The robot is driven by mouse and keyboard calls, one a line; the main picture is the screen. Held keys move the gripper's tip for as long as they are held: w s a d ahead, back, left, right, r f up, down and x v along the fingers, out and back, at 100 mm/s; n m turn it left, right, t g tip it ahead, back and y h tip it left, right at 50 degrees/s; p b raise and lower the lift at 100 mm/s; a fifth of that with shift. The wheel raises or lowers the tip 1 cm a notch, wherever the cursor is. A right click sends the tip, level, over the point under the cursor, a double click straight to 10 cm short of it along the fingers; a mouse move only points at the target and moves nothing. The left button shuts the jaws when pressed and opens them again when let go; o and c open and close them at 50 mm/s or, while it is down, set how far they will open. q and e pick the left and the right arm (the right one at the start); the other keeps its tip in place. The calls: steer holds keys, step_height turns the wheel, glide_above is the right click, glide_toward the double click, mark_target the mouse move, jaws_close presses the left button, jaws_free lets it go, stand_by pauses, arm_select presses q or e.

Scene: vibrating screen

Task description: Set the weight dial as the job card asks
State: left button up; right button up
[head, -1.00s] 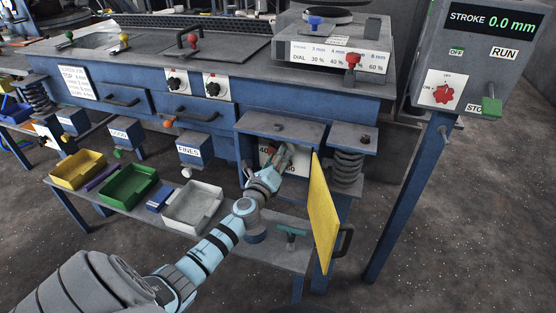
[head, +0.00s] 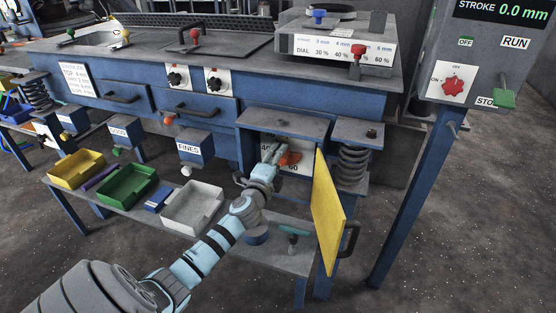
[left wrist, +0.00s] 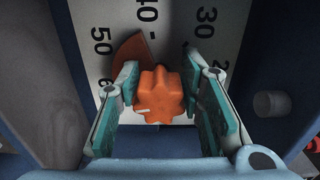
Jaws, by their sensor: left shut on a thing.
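The weight dial's orange knob (left wrist: 160,95) is in the left wrist view, in front of a white plate (left wrist: 110,20) marked 50, 40, 30. An orange wedge (left wrist: 131,52) shows behind the knob between the 50 and 40. In the head view the dial (head: 291,158) sits in an open blue housing under the machine. My left gripper (head: 275,156) reaches in there, its fingers (left wrist: 160,100) on both sides of the knob, shut on it. The job card (head: 75,76) hangs at the left; its small text is only partly legible. My right gripper is out of view.
A yellow door (head: 328,212) stands open just right of the housing. A spring (head: 351,165) is behind it. A stroke and dial table (head: 345,50) is on top. The control box (head: 485,50) reads stroke 0.0 mm. Trays (head: 193,207) line the lower shelf.

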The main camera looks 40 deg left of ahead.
arm_select(q)
steer(key=shift+f+n, duration=0.2)
steer(key=shift+n, duration=0.5)
steer(key=shift+b, duration=0.35)
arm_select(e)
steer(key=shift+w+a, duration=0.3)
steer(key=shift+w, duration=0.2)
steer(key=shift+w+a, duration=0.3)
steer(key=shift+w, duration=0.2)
arm_select(q)
steer(key=shift+n, duration=0.3)
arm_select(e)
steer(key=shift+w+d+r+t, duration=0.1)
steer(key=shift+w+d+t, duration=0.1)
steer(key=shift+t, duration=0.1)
arm_select(q)
steer(key=o, duration=1.1)
steer(key=shift+o, duration=0.2)
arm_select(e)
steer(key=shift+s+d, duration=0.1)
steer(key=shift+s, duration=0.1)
arm_select(q)
steer(key=shift+s, duration=0.1)
